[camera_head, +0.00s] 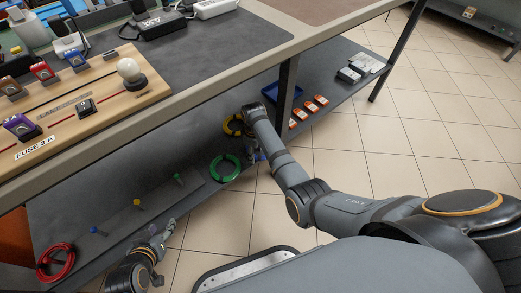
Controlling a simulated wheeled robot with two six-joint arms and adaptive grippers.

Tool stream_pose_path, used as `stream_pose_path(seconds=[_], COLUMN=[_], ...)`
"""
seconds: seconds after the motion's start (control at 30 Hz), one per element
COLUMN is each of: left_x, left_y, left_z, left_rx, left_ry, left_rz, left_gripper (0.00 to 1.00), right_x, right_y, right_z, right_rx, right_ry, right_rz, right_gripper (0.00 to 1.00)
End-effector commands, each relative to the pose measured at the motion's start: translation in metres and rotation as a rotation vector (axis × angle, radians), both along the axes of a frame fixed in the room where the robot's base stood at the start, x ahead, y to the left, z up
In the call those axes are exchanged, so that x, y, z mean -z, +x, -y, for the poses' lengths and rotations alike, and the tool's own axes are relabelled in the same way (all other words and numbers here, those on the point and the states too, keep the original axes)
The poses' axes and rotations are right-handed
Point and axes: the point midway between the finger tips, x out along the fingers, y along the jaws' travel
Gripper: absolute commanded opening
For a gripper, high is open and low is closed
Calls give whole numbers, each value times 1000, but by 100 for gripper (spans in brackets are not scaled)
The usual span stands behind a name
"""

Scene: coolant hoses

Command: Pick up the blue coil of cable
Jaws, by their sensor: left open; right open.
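No whole blue coil is visible. A small blue-violet patch (260,156) shows beside my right gripper (252,150), and I cannot tell whether it is part of a coil. That gripper is open over the lower shelf's front edge, partly hidden by its own wrist. A green coil (214,169) lies just left of it, and a yellow coil (228,126) lies behind it, partly covered by my arm. A red coil (42,268) lies at the far left of the shelf. My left gripper (163,236) is open near the shelf's front edge, right of the red coil and apart from it.
The lower shelf (75,215) carries a strip with blue (94,230), yellow (137,203) and green (179,179) pegs. A blue tray (270,91) and orange items (310,107) lie beyond a table leg (286,88). The tabletop overhangs the shelf. Tiled floor is clear at right.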

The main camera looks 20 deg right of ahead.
Motion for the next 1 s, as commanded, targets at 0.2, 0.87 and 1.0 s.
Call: stream_pose_path(seconds=[0.2,0.87,1.0], left_x=[-39,-77,-77], left_y=[39,65,65], left_z=[-4,-6,-6], left_rx=[-14,-24,-24], left_ry=[8,14,14], left_rz=[205,374,374], left_gripper=[48,48,48], right_x=[10,16,16], right_y=[0,0,0], right_z=[0,0,0], right_rx=[0,1,1], right_ry=[0,0,0], right_rz=[0,0,0], right_gripper=[48,30,11])
